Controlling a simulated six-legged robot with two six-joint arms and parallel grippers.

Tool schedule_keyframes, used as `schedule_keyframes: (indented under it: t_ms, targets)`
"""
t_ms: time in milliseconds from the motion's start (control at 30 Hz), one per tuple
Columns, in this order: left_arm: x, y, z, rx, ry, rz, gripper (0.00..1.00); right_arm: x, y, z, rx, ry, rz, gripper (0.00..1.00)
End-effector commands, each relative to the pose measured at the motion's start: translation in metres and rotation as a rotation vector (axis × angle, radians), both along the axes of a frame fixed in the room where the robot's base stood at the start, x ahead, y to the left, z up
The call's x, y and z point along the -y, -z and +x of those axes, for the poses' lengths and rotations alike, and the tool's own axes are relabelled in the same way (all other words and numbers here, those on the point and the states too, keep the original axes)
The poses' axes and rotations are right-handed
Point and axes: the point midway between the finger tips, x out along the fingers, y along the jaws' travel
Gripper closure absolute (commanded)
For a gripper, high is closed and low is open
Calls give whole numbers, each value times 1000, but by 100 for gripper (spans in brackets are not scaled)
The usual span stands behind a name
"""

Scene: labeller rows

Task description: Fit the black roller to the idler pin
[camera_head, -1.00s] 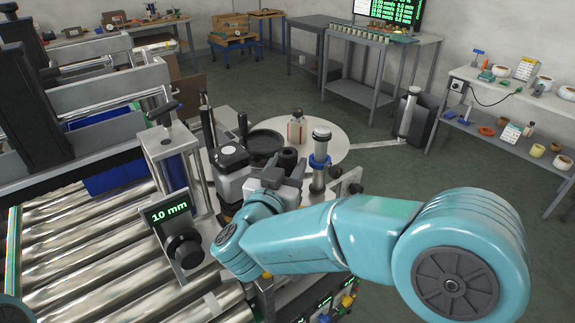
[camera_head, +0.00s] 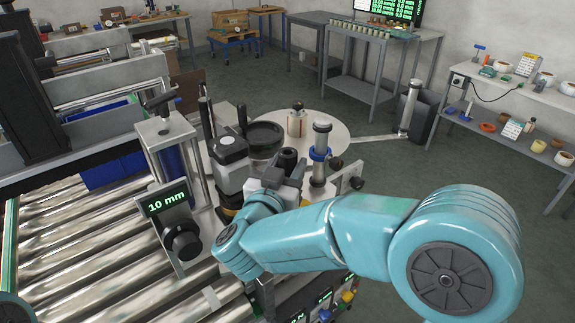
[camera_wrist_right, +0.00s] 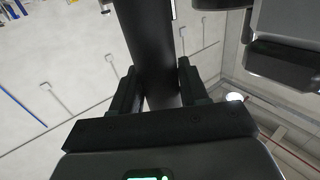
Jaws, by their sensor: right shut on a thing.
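The black roller (camera_head: 288,158) is a dark upright cylinder with a hole in its top. In the head view it stands between the black-topped block and the steel post with a blue collar. My right gripper (camera_head: 283,179) is shut on it. In the right wrist view, the roller (camera_wrist_right: 150,45) runs up between the two dark fingers of the gripper (camera_wrist_right: 158,86). The roller's lower end is hidden by my right arm in the head view. I cannot make out the idler pin for sure. My left gripper is not in view.
A steel post with a blue collar (camera_head: 319,155) stands close right of the roller. A black-topped block (camera_head: 230,152) is close left. Behind are a round pale plate (camera_head: 333,136) and a bottle (camera_head: 297,122). A 10 mm display (camera_head: 168,200) and conveyor rollers (camera_head: 75,250) lie left.

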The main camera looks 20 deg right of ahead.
Motion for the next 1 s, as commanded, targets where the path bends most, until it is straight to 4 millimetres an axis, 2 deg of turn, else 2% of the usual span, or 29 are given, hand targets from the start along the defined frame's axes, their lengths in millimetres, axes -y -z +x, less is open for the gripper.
schedule_keyframes:
  t_ms: [1000]
  targets:
    - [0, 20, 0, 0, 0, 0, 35, 0, 26, 0, 2, 0, -1, 100]
